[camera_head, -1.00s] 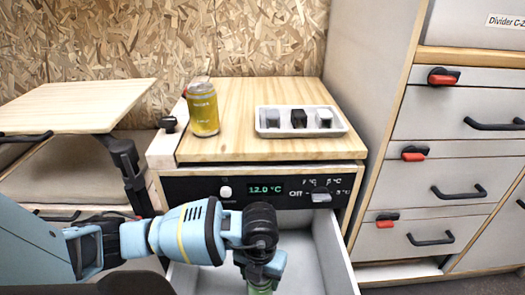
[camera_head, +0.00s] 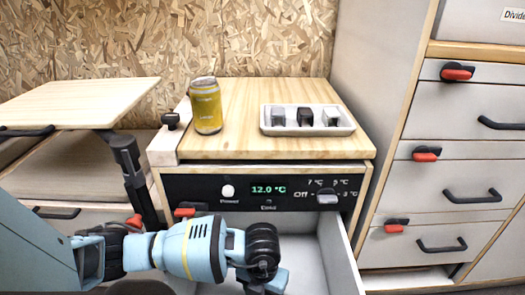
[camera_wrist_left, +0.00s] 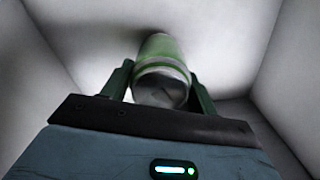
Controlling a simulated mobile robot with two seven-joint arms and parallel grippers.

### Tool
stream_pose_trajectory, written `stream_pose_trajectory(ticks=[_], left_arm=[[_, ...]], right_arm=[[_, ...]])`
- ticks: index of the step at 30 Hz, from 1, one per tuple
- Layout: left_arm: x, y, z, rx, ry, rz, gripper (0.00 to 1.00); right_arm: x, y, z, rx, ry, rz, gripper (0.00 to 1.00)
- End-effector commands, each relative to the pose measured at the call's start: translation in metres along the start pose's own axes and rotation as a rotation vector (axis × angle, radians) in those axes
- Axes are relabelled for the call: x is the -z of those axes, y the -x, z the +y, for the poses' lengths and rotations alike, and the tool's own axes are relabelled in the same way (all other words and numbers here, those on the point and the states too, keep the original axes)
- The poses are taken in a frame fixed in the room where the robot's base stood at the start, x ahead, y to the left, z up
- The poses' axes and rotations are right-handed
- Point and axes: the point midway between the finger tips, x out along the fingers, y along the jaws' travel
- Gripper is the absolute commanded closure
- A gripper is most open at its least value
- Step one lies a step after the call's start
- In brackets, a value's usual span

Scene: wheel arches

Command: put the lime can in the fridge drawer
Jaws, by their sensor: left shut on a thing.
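The lime can (camera_wrist_left: 160,65) is green with a pale band and sits between the two fingers of my left gripper (camera_wrist_left: 160,85) in the left wrist view. The gripper is shut on it, inside the open fridge drawer with pale walls around it. In the head view my left gripper (camera_head: 262,285) points down into the fridge drawer (camera_head: 338,255), and the can is hidden there. I cannot tell if the can touches the drawer floor. My right gripper is not in view.
A yellow can (camera_head: 206,106) and a white tray (camera_head: 305,120) with several small blocks stand on the wooden top (camera_head: 245,95) above the fridge panel (camera_head: 265,190). A folding table (camera_head: 75,100) is at left. Drawers with black handles (camera_head: 470,196) are at right.

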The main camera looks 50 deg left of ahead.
Motion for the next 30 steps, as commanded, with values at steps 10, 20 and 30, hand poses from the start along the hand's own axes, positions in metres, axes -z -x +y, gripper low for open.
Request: stream_pose_trajectory(ticks=[10,20,30], left_arm=[[0.000,-0.002,0.000,-0.001,0.000,0.001,0.19],[0.000,0.008,0.000,0.000,0.000,0.000,0.19],[-0.001,0.075,0.000,0.001,0.000,-0.005,0.19]], right_arm=[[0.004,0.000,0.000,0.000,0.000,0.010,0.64],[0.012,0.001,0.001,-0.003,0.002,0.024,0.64],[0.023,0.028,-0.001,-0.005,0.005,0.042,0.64]])
